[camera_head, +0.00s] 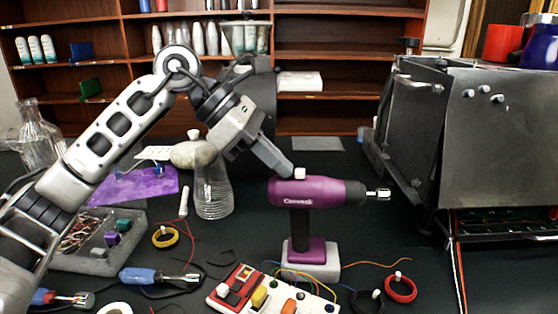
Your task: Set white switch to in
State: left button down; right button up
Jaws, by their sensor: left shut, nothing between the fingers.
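A red and white switch board (318,302) lies at the front edge of the picture. It carries a white switch (223,290) on its red left part, beside a yellow one (259,296). I cannot tell whether the white switch is in or out. My left gripper (286,168) is shut and empty. It points down to the right, its tip close to a small white block (299,173) on top of a purple drill (318,192); I cannot tell if they touch. It is well above and behind the switch board. My right gripper is not in view.
The drill stands upright on a pale base (312,262) behind the board. Red tape (400,289), yellow tape (164,237) and a blue screwdriver (158,277) lie around. A grey parts tray (90,260) is left, a glass flask (214,195) behind. A metal brewer (470,130) stands right.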

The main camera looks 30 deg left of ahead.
pick_arm(q)
jog(key=a+f+b+v, duration=0.1)
jog(key=f+v, duration=0.1)
jog(key=v, duration=1.1)
jog(key=shift+s+a, duration=0.3)
jog(key=shift+s, duration=0.1)
